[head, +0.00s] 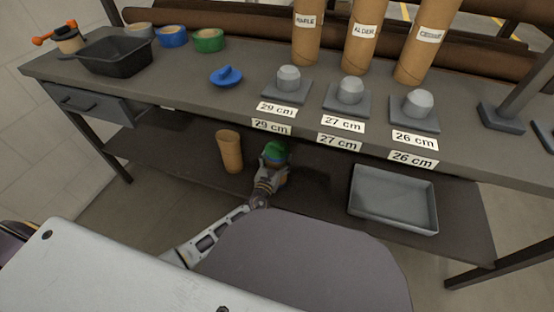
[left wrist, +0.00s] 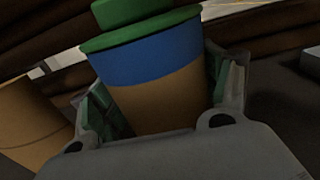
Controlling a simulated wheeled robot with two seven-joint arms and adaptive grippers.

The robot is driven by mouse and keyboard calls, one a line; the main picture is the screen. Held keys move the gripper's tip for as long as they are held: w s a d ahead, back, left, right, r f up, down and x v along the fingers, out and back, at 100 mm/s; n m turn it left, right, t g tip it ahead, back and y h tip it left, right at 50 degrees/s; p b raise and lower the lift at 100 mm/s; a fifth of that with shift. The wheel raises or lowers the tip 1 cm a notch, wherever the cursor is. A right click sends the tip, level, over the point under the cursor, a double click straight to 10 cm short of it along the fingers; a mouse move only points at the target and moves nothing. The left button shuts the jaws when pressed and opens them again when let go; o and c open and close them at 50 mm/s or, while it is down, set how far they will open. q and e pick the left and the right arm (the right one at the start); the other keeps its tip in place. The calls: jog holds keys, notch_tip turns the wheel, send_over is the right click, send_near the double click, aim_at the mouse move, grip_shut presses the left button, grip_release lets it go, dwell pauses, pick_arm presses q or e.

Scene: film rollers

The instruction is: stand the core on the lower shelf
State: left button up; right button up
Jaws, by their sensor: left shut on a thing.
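My left gripper (head: 270,172) reaches under the bench over the lower shelf (head: 190,150). It is shut on a core (left wrist: 150,85), a tan cylinder with a blue band and a green cap on top. In the head view the green top of the held core (head: 275,152) shows, and the gripper covers much of the rest. In the left wrist view the core is a little tilted between the fingers. I cannot tell whether its bottom touches the shelf. A plain brown core (head: 230,152) stands on the shelf to the left, apart from my gripper. My right gripper is not in view.
A grey tray (head: 393,198) sits on the shelf to the right. The bench top (head: 240,105) overhangs the shelf. On it stand labelled tubes (head: 358,38), several pegs on square bases, tape rolls (head: 208,40), a black bin (head: 115,55) and a blue cap (head: 226,77).

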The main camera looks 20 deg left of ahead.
pick_arm(q)
jog(key=shift+f, duration=0.1)
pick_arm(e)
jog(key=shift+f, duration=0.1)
pick_arm(q)
jog(key=o, duration=1.5)
jog(key=shift+r, duration=0.2)
jog(key=shift+s+f+p, duration=0.1)
jog(key=shift+s+p, duration=0.2)
jog(key=shift+s, duration=0.45)
jog(key=shift+s+a+p, duration=0.2)
jog(key=shift+s+p, duration=0.9)
jog(key=shift+s, duration=4.15)
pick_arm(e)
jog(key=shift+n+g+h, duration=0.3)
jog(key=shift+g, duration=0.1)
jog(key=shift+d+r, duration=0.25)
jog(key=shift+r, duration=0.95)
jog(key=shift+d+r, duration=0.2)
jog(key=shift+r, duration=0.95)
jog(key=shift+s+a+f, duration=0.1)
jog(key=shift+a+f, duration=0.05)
pick_arm(q)
jog(key=shift+n, duration=0.3)
